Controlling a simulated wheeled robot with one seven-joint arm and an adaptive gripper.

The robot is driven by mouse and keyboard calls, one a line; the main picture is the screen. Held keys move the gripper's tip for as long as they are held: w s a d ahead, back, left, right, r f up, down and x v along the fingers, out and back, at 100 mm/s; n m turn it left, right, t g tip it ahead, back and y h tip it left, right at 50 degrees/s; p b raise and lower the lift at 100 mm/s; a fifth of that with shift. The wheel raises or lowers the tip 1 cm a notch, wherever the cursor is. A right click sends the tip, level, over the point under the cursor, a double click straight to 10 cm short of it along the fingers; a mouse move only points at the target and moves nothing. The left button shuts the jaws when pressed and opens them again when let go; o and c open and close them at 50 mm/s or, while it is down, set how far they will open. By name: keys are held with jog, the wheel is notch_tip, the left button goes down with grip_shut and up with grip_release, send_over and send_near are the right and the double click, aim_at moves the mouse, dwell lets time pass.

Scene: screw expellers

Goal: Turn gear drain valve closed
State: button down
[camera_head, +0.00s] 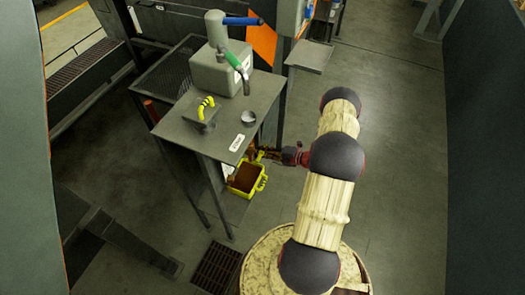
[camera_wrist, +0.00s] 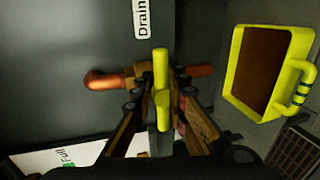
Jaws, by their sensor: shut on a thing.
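The drain valve shows in the wrist view as a brass-coloured body with a copper-red pipe (camera_wrist: 107,79) and a yellow handle (camera_wrist: 161,68). The yellow handle lies between the fingers of my gripper (camera_wrist: 160,97), which is shut on it. A "Drain" label (camera_wrist: 142,17) is on the grey panel above the valve. In the head view my gripper (camera_head: 269,154) reaches from the right to the side of the grey machine stand, below the tabletop. The valve is small there and largely hidden by the gripper.
A yellow bin with brown inside (camera_head: 246,178) stands below the valve; it also shows in the wrist view (camera_wrist: 234,72). The grey stand (camera_head: 205,136) carries a gear housing (camera_head: 216,72) with green and blue levers. Open floor lies right of my arm.

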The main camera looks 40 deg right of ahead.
jog(key=shift+s+a+f, duration=0.2)
jog(key=shift+f, duration=0.2)
jog(key=c, duration=1.9)
grip_release()
jog(key=shift+r, duration=0.1)
jog(key=shift+w, duration=0.1)
jog(key=shift+d+r, duration=0.15)
jog(key=v, duration=1.2)
